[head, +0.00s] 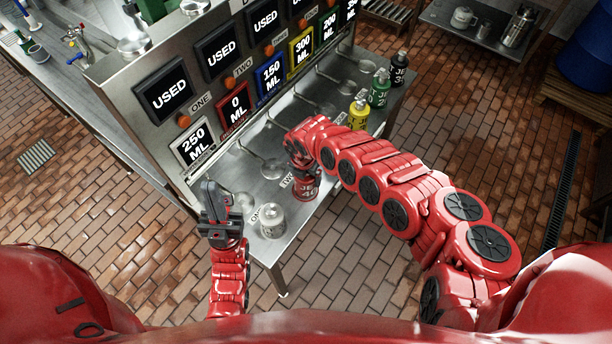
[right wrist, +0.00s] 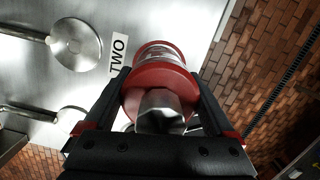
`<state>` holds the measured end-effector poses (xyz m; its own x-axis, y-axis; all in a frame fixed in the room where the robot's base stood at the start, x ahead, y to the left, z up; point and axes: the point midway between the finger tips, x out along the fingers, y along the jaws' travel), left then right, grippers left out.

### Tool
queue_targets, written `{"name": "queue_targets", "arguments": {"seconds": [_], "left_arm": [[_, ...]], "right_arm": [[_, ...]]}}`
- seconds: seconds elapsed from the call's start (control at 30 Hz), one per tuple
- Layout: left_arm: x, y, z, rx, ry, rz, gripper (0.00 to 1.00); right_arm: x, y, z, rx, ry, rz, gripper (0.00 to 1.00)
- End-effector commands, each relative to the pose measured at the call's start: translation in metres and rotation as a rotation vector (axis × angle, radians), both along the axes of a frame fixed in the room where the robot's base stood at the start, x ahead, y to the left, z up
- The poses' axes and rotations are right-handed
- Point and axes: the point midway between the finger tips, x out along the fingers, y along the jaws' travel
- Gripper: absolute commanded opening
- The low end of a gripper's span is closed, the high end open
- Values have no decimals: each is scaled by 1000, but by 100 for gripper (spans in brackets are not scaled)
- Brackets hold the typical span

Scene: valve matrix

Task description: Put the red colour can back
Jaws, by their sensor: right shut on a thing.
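The red can (head: 307,188) is at the front part of the steel table, beside the label TWO (head: 288,181). In the right wrist view, the can (right wrist: 160,82) sits between the two fingers of my right gripper (right wrist: 160,98), with its red shoulder and metallic top facing the camera. My right gripper is shut on it; in the head view my right arm hides part of the can's top. I cannot tell whether its base touches the table. My left gripper (head: 213,200) is empty, left of the silver can, its finger gap unclear.
A silver can (head: 272,220) stands near label ONE. Yellow (head: 358,115), green (head: 379,88) and black (head: 398,68) cans stand further along the table edge. The panel (head: 160,130) with several displays rises behind. Round metal plates on arms (head: 273,168) lie between.

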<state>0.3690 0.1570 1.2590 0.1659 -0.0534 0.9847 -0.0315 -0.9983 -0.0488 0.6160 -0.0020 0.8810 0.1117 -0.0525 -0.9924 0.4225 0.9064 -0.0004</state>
Motion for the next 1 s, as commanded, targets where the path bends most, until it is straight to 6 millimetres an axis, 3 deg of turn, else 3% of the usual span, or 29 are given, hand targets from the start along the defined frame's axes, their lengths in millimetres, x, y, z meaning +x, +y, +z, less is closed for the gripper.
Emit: {"name": "queue_targets", "arguments": {"seconds": [0.27,0.3,0.33,0.73,1.0], "left_arm": [[0,0,-5,0,0,0,0],[0,0,-4,0,0,0,0],[0,0,-3,0,0,0,0],[0,0,-1,0,0,0,0],[0,0,-7,0,0,0,0]], "right_arm": [[1,0,-3,0,-1,0,0],[0,0,-3,1,0,-1,95],[0,0,-2,1,0,-1,100],[1,1,5,3,0,-1,100],[-2,0,44,-1,-5,0,100]]}}
